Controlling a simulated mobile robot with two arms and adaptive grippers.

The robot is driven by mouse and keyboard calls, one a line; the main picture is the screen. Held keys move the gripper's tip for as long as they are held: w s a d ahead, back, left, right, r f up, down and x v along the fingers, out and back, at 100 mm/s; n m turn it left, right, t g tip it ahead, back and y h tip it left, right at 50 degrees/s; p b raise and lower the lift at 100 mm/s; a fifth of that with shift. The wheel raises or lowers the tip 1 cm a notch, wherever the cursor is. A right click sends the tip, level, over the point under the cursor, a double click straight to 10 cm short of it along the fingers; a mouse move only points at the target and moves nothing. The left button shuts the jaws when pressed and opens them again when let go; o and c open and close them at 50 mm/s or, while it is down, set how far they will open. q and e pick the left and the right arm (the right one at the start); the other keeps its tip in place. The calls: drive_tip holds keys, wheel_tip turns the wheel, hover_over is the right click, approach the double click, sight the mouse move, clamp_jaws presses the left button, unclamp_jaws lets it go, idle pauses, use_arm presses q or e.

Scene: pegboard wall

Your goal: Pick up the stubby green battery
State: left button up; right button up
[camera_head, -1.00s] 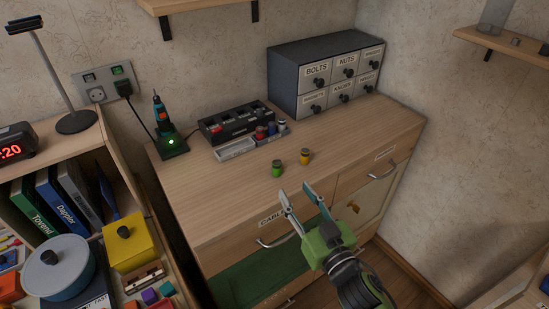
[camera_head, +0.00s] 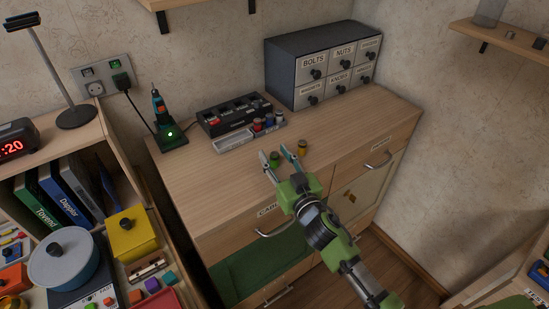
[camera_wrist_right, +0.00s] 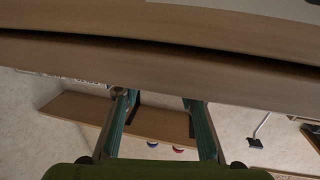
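The stubby green battery (camera_head: 275,156) stands upright on the wooden cabinet top (camera_head: 200,170), near its front edge. My right gripper (camera_head: 278,161) is open, and its two teal fingers reach over the front edge of the top. In the head view the battery shows between the fingertips; I cannot tell whether they are around it or just short of it. My left gripper is not in view.
A black charger box with a grey tray (camera_head: 236,143) and several small batteries sits behind. A drawer unit (camera_head: 310,95) stands at the back right, a green-lit tool stand (camera_head: 169,134) at the left. The right side of the top is clear.

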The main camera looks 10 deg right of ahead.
drive_tip(key=shift+w+a, duration=0.1)
drive_tip(key=shift+w, duration=0.3)
clamp_jaws()
